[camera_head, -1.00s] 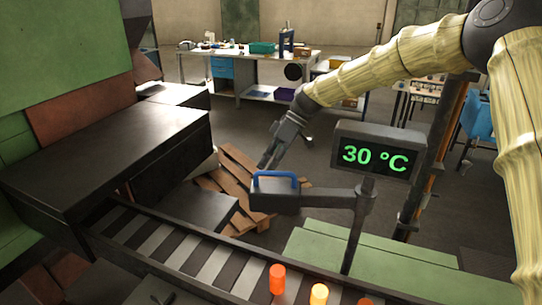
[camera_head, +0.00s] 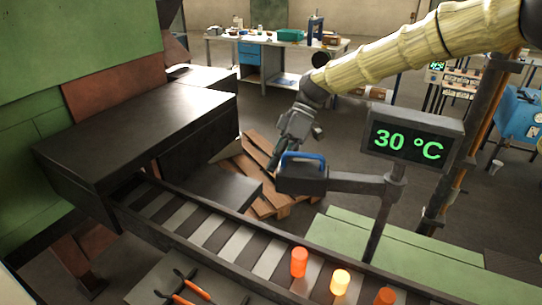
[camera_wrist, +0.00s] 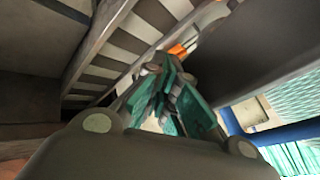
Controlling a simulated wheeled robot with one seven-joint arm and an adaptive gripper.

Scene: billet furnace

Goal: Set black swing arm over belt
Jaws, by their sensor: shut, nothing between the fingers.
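The black swing arm (camera_head: 355,182) reaches left from a post. Its end is a dark box (camera_head: 302,180) with a blue handle (camera_head: 303,156) on top. In the head view the box is at the far side of the roller belt (camera_head: 205,232), not over the rollers. My gripper (camera_head: 274,162) points down just left of the handle, apart from it or barely touching; I cannot tell which. Its teal fingers (camera_wrist: 172,95) are together and empty in the wrist view, where a dark surface lies close at the right.
Glowing orange and yellow billets (camera_head: 299,262) stand on the belt. A display reading 30 °C (camera_head: 408,146) sits on the swing arm's post. The dark furnace block (camera_head: 130,135) is at the left. Wooden planks (camera_head: 262,195) lie beyond the belt. Tongs (camera_head: 185,290) lie in front.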

